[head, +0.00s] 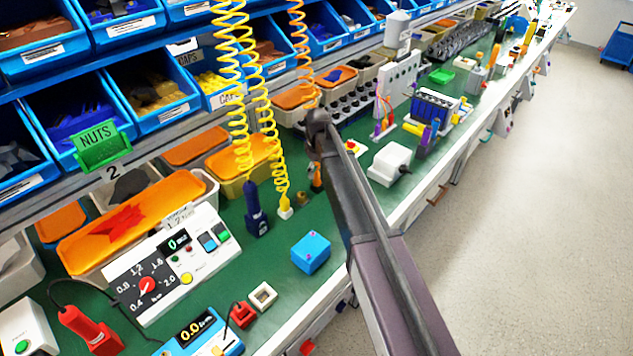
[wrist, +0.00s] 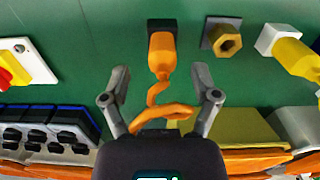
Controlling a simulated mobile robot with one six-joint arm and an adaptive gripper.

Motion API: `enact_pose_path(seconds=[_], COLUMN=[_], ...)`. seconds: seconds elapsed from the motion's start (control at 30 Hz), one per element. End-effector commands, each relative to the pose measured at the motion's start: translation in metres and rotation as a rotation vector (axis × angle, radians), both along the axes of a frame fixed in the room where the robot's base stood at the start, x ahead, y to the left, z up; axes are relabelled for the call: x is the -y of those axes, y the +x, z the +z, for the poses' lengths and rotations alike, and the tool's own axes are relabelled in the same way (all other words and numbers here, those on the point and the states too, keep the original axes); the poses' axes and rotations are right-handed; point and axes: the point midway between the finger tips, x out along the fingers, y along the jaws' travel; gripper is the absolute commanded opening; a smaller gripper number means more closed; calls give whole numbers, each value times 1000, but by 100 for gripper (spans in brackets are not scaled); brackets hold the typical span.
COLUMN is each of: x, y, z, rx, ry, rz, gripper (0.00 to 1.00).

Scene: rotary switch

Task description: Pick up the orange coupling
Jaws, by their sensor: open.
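The orange coupling (wrist: 162,50) shows in the wrist view, at the end of an orange coiled hose, with a dark end pointing up in the picture. In the head view the coupling (head: 316,177) is a small orange piece beside my arm, partly hidden. My gripper (wrist: 161,76) is open, with one finger on each side of the coupling's hose end. The fingertips are apart from the coupling, and it is not held. In the head view my arm hides most of the gripper.
A brass hex fitting (wrist: 228,41) on a dark base stands right of the coupling. A yellow hose (wrist: 296,57) with a white end is farther right. A white plate with a red and yellow button (wrist: 24,62) lies left. A blue cube (head: 311,252) sits on the green bench.

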Motion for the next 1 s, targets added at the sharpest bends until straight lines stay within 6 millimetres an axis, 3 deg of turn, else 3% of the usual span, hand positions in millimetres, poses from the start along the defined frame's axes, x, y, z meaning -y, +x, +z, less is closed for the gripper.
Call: enact_pose_path(seconds=[0.43, 1.0], x=[-1, -1], y=[-2, -2], z=[-36, -40], rx=[0, 0], ry=[0, 0], rz=[0, 0], gripper=[79, 79])
